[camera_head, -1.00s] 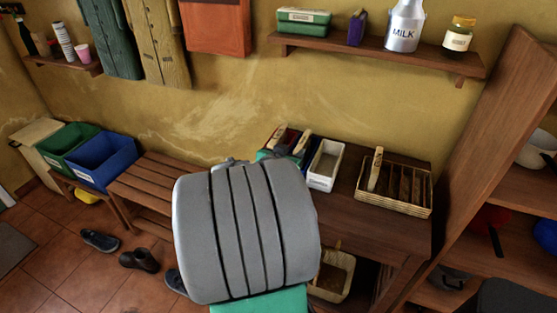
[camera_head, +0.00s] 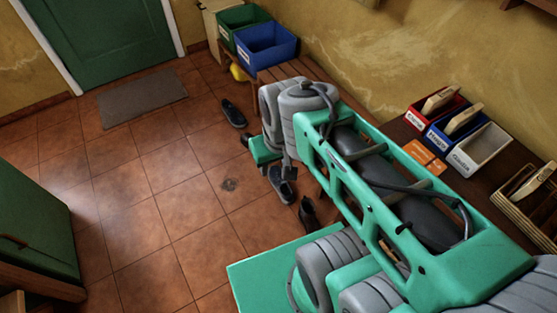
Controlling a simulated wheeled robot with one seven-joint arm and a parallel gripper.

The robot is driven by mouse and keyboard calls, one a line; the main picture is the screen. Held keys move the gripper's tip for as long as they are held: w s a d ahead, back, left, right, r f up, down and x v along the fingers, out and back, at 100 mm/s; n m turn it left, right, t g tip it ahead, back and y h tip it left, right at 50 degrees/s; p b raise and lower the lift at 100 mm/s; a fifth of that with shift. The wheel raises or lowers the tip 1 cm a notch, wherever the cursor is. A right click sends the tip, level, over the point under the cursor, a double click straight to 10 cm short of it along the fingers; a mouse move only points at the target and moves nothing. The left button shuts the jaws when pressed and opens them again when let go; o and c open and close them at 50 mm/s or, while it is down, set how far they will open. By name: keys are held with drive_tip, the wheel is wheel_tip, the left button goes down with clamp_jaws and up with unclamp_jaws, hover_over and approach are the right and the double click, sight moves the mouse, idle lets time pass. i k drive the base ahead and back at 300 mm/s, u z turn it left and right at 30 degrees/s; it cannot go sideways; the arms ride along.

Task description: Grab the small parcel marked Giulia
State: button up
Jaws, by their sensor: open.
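I cannot make out a parcel marked Giulia. A red tray (camera_head: 411,119) and a blue tray (camera_head: 433,135) stand on the wooden bench, each with a tan, block-like item in it: one in the red tray (camera_head: 441,100), one in the blue tray (camera_head: 463,118). A white tray (camera_head: 478,158) beside them looks empty. All three trays have front labels too small to read surely. Two small orange pieces (camera_head: 418,152) (camera_head: 437,168) lie in front of them. My green and grey arm reaches across the middle, its far end over the floor. My gripper's fingers cannot be made out there.
A wicker basket (camera_head: 520,205) with a tan item stands at the right edge. Green (camera_head: 240,22) and blue (camera_head: 266,50) crates stand at the back. Shoes (camera_head: 234,114) lie on the tiles beside the bench. A green cabinet (camera_head: 35,230) is at left; the floor between is free.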

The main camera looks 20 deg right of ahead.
sight(534, 181)
drive_tip(key=u, duration=0.1)
drive_tip(key=k, duration=1.2)
drive_tip(key=z, duration=0.2)
drive_tip(key=i, duration=0.4)
drive_tip(key=u, duration=0.1)
